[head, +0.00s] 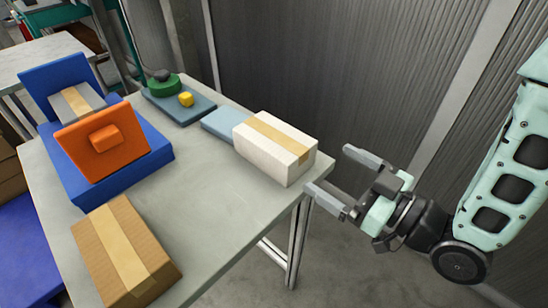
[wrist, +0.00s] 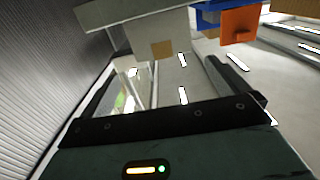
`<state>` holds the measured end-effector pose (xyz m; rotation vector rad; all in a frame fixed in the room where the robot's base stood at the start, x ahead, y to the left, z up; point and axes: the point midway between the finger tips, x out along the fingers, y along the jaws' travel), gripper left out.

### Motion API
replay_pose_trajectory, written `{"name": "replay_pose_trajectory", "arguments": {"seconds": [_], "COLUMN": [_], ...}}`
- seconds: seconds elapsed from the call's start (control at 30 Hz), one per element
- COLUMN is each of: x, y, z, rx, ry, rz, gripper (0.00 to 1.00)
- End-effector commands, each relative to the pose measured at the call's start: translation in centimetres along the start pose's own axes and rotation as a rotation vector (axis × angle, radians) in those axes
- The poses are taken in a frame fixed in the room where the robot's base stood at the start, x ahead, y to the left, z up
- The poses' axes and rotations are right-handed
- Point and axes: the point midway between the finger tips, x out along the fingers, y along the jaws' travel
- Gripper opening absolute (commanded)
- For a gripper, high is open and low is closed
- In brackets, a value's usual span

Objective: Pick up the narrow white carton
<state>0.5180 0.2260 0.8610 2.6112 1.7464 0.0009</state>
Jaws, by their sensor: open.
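The white carton (head: 285,162), with a tan tape strip along its top, lies near the right edge of the grey table (head: 215,203). My gripper (head: 331,170) is open and empty, just right of the carton and beyond the table edge. Its two fingers point toward the carton and do not appear to touch it. In the wrist view the fingers (wrist: 163,68) are spread wide with the carton ahead of them.
A light blue flat block (head: 222,124) lies close behind the carton. A blue slab with a green piece (head: 166,89) and yellow knob is farther back. An orange panel (head: 85,148) on a blue base and a brown carton (head: 126,255) stand left. A ribbed wall (head: 330,70) runs behind.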

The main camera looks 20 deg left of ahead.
Motion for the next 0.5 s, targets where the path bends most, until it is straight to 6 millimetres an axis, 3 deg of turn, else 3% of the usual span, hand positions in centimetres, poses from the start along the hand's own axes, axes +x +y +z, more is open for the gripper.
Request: {"name": "replay_pose_trajectory", "arguments": {"seconds": [0.33, 0.5], "x": [2.4, 5.7], "y": [0.0, -0.1], "z": [0.5, -0.1], "rx": [-0.003, 0.0], "ry": [0.005, 0.001], "rz": [-0.001, -0.002], "gripper": [1.0, 1.0]}}
